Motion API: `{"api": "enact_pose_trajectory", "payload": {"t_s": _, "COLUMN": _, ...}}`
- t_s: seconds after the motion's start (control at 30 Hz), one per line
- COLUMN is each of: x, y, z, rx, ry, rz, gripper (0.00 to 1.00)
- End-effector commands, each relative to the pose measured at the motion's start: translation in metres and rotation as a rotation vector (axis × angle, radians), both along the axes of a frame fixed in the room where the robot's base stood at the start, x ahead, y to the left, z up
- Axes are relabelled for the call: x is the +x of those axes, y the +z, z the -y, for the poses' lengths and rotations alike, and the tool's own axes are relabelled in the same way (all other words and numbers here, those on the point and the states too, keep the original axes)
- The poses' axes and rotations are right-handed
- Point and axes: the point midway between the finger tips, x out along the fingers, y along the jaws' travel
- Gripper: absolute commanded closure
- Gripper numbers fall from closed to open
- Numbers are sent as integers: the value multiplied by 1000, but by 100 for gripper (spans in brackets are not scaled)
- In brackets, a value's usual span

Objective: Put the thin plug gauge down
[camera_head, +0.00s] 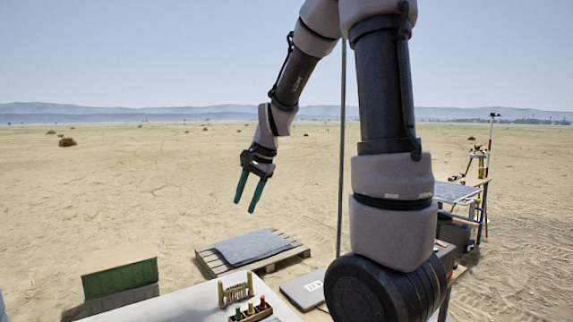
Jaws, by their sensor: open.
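My gripper (245,206) hangs above and behind the white table (178,306), its two teal fingers apart, pointing down, with nothing between them. A small yellowish rack (236,290) stands on the table. In front of it is a small wooden box (264,312) holding several upright pieces with red and green handles. These are too small to tell which, if any, is the thin plug gauge. My gripper is well clear of both the rack and the box.
A green-fronted box (121,280) stands at the left. Behind the table, a wooden pallet (270,262) carries a grey sheet (252,246). A grey case (304,291) lies right of the table. My arm hides part of the right side. Open sand lies beyond.

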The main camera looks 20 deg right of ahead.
Motion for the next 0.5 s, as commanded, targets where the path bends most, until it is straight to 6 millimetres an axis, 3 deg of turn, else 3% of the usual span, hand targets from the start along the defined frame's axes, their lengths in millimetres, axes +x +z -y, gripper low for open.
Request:
{"api": "enact_pose_trajectory", "payload": {"t_s": 0.03, "x": -14, "y": 20, "z": 4, "rx": 0, "ry": 32, "rz": 45, "gripper": 50}}
{"api": "enact_pose_trajectory", "payload": {"t_s": 0.2, "x": -60, "y": 66, "z": 16, "rx": -43, "ry": 153, "rz": 172, "gripper": 50}}
{"api": "enact_pose_trajectory", "payload": {"t_s": 0.5, "x": -144, "y": 112, "z": 33, "rx": -204, "ry": 335, "rz": 380, "gripper": 50}}
